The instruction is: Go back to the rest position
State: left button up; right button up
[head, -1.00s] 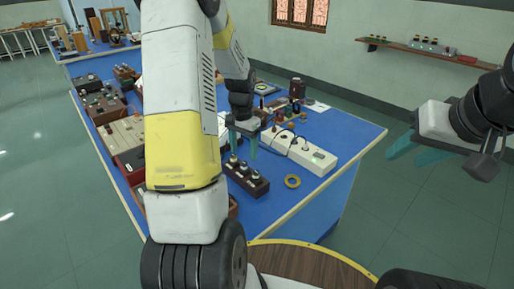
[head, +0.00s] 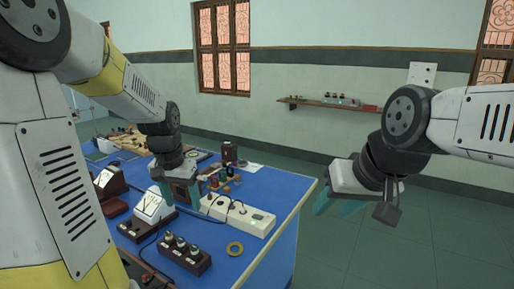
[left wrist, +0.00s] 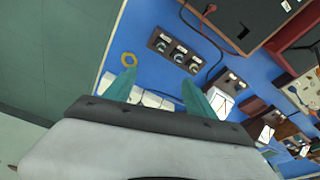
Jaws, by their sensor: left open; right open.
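My left gripper (head: 182,196) is open and empty above the blue bench (head: 262,262), over the area beside the white power strip. Its teal fingers also show spread apart in the left wrist view (left wrist: 160,90), with nothing between them. My right gripper (head: 338,197) is open and empty at the right, past the bench's right edge and over the floor. No object is held by either gripper.
A white power strip (head: 240,214), a yellow ring (head: 235,248), a dark block with several knobs (head: 185,254) and meters (head: 153,208) stand on the bench. A wall shelf (head: 335,104) holds small devices. Green floor (head: 400,240) is clear at right.

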pick_arm(q)
jog(key=s+d+r+t, duration=0.1)
jog(key=s+d+r, duration=0.1)
jog(key=s, duration=0.3)
jog(key=s+d+r+n+t+h, duration=0.1)
jog(key=s+d+r, duration=0.1)
jog(key=s+r, duration=0.2)
jog(key=s+d+r+t, duration=0.1)
jog(key=s+d+r, duration=0.2)
jog(key=s, duration=0.3)
jog(key=shift+s+r+n+t+h, duration=0.2)
jog(key=shift+n+t+h, duration=0.1)
jog(key=shift+t+h, duration=0.1)
